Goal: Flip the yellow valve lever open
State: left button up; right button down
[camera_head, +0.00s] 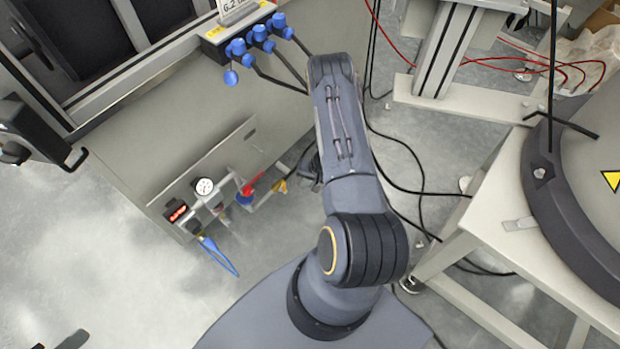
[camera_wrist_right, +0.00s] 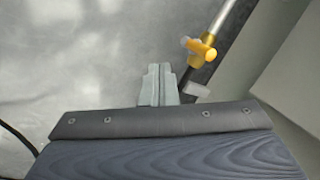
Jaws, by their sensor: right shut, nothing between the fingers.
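The yellow valve lever (camera_head: 281,186) is small in the head view, at the right end of the pipework low on the grey cabinet. In the right wrist view the yellow valve (camera_wrist_right: 203,48) sits on a silver pipe, with a paler yellow end pointing left. My right gripper (camera_head: 310,168) is mostly hidden behind its own arm, just right of and above the lever in the head view. In the wrist view its fingers (camera_wrist_right: 160,84) are shut and empty. They appear left of and below the valve; contact cannot be told.
The pipework carries a round gauge (camera_head: 204,187), a red digital display (camera_head: 177,211), a red handle (camera_head: 250,186) and a blue hose (camera_head: 220,257). Blue fittings (camera_head: 238,49) line the cabinet top. Black cables lie on the floor right of my arm. A white table (camera_head: 481,210) stands right.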

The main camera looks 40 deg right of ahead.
aim_at(283, 187)
pick_arm(q)
jog(key=shift+f+b, duration=0.7)
jog(key=shift+f, duration=0.35)
pick_arm(e)
jog(key=shift+w+a+f, duration=0.35)
jog(key=shift+w+a, duration=0.15)
jog(key=shift+w, duration=0.15)
jog(key=shift+w+a+f, duration=0.3)
jog(key=shift+w+a, duration=0.2)
jog(key=shift+w, duration=0.1)
jog(key=shift+w+a+f, duration=0.35)
jog(key=shift+w+a, duration=0.15)
jog(key=shift+w, duration=0.15)
pick_arm(q)
jog(key=shift+a, duration=0.15)
jog(key=shift+a+r, duration=0.1)
jog(key=shift+a, duration=0.5)
pick_arm(e)
jog(key=shift+a+h, duration=0.2)
jog(key=shift+h, duration=0.2)
